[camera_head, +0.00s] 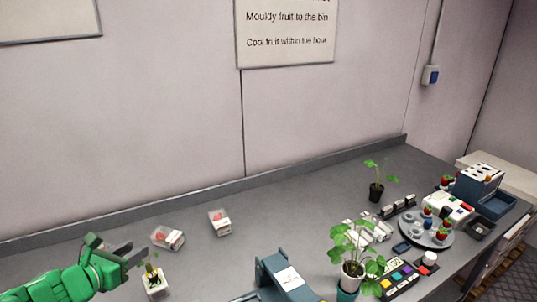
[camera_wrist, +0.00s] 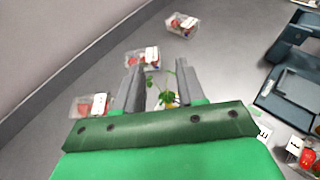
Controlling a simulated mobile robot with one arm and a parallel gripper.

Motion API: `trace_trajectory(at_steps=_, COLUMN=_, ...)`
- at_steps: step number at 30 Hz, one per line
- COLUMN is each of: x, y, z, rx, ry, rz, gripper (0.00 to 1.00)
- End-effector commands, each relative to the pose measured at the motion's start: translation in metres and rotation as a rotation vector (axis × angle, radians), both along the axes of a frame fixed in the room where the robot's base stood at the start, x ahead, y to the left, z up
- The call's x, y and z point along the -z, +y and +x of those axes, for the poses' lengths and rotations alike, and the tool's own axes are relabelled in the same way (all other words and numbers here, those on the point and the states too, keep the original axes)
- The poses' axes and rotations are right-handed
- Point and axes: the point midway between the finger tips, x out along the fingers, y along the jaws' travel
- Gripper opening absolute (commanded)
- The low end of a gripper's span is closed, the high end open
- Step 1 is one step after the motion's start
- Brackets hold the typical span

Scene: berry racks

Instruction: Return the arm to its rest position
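My green arm enters the head view at the lower left. Its gripper (camera_head: 130,253) is over the grey bench beside a small potted seedling (camera_head: 153,280). In the wrist view my gripper (camera_wrist: 161,75) has its two grey fingers well apart. The seedling's leaves (camera_wrist: 167,97) show in the gap between them, seemingly beyond the fingers. I see nothing clamped, though the green palm hides part of the view below.
Clear fruit punnets (camera_head: 167,238) and (camera_head: 219,222) lie near the wall. A blue-grey stand (camera_head: 283,277), potted plants (camera_head: 376,188) and (camera_head: 352,262), a round berry tray (camera_head: 425,236) and a blue machine (camera_head: 480,187) stand rightward. The bench's middle (camera_head: 270,225) is clear.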

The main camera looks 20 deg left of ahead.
Motion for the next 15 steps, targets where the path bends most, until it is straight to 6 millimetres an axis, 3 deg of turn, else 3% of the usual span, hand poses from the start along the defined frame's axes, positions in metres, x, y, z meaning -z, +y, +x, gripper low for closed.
trace_trajectory(at_steps=4, x=-0.003, y=-0.010, z=0.009, rx=0.029, ry=0.006, rz=0.009, gripper=0.39)
trace_trajectory(at_steps=7, x=-0.009, y=-0.035, z=0.031, rx=0.100, ry=0.024, rz=0.031, gripper=0.39)
trace_trajectory(at_steps=11, x=-0.021, y=-0.094, z=0.071, rx=0.254, ry=0.062, rz=0.081, gripper=0.39)
trace_trajectory(at_steps=15, x=-0.031, y=-0.166, z=0.105, rx=0.442, ry=0.111, rz=0.151, gripper=0.39)
